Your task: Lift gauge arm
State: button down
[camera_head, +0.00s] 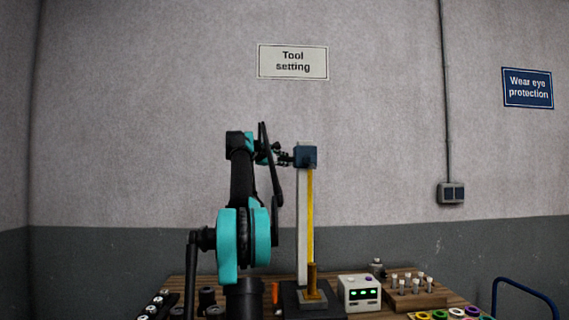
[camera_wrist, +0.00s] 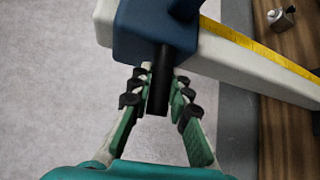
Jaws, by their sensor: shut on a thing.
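The gauge stands on the table as a tall pale column (camera_head: 302,225) with a yellow scale strip (camera_head: 310,215) on a dark base (camera_head: 300,303). A blue block, the gauge arm (camera_head: 306,156), sits at the top of the column. In the wrist view the blue block (camera_wrist: 150,35) wraps the pale column (camera_wrist: 255,62), and a black rod (camera_wrist: 158,85) sticks out of it toward me. My gripper (camera_head: 286,158) is at the left side of the block. In the wrist view my gripper (camera_wrist: 158,92) has its teal fingers closed around the black rod.
A white box with green lights (camera_head: 359,293) stands right of the gauge base. A wooden rack (camera_head: 412,290) with several pegs is farther right, and coloured rings (camera_head: 455,314) lie in front. Dark holders (camera_head: 207,300) stand at the left. The wall around the column's top is clear.

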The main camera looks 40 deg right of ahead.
jog(key=shift+w+r, duration=0.1)
jog(key=shift+r, duration=0.1)
jog(key=c, duration=1.4)
grip_release()
jog(key=shift+a, duration=0.1)
jog(key=v, duration=1.1)
jog(key=shift+s+a, duration=0.2)
jog(key=shift+a, duration=0.2)
